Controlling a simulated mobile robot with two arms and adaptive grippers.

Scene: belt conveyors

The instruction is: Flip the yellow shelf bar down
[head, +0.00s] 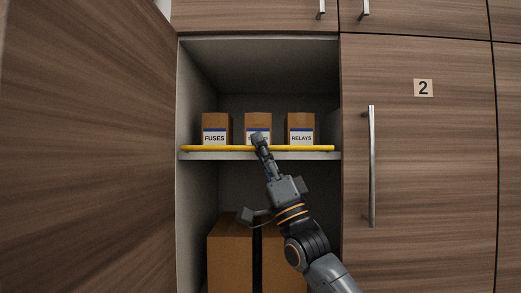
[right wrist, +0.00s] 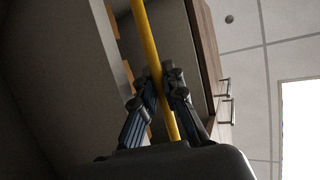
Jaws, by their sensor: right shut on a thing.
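The yellow shelf bar (head: 215,149) runs level along the front edge of the shelf (head: 310,156) inside the open cabinet. It stands in front of the lower part of the boxes. My right gripper (head: 258,140) is at the middle of the bar, in front of the middle box. In the right wrist view, the bar (right wrist: 147,40) passes between the two fingers of my right gripper (right wrist: 160,82), which are shut on it. My left gripper is not in view.
Boxes marked FUSES (head: 215,126) and RELAYS (head: 301,126) flank the middle box (head: 258,121), whose label is partly hidden. Larger cardboard boxes (head: 230,256) stand below. The open door (head: 85,150) is at left; closed door 2 (head: 430,170) is at right.

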